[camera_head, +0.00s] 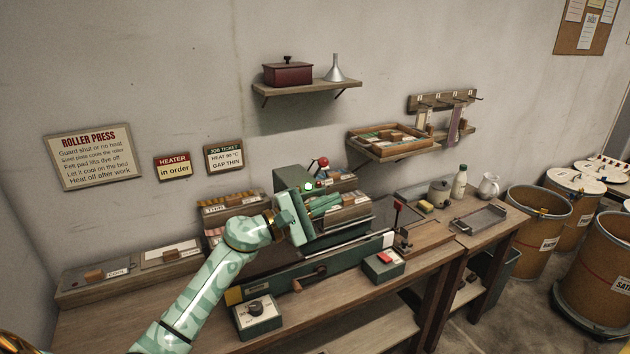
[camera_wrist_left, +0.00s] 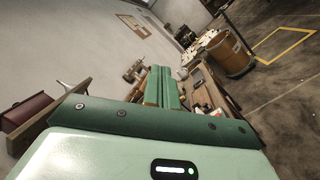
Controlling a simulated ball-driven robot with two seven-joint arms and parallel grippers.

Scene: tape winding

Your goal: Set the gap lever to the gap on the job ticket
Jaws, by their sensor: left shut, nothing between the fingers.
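The job ticket (camera_head: 224,158) on the wall reads "HEAT 90 °C, GAP THIN". The green roller press (camera_head: 292,178) stands on the bench. A lever with a red ball knob (camera_head: 323,162) rises at its top, just behind my left gripper. I cannot read its setting, and its lower part is hidden. My left gripper (camera_head: 326,205) is shut and empty, in front of the press and a little below the red knob, apart from it as far as I can tell. Its closed fingers also show in the left wrist view (camera_wrist_left: 163,88). My right gripper is not in view.
A second lever with a red top (camera_head: 398,206) stands at the press's right. A box with a red button (camera_head: 384,265) and a dial box (camera_head: 257,316) sit at the bench front. A wall shelf (camera_head: 306,89) hangs above. Drums (camera_head: 538,215) stand at the right.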

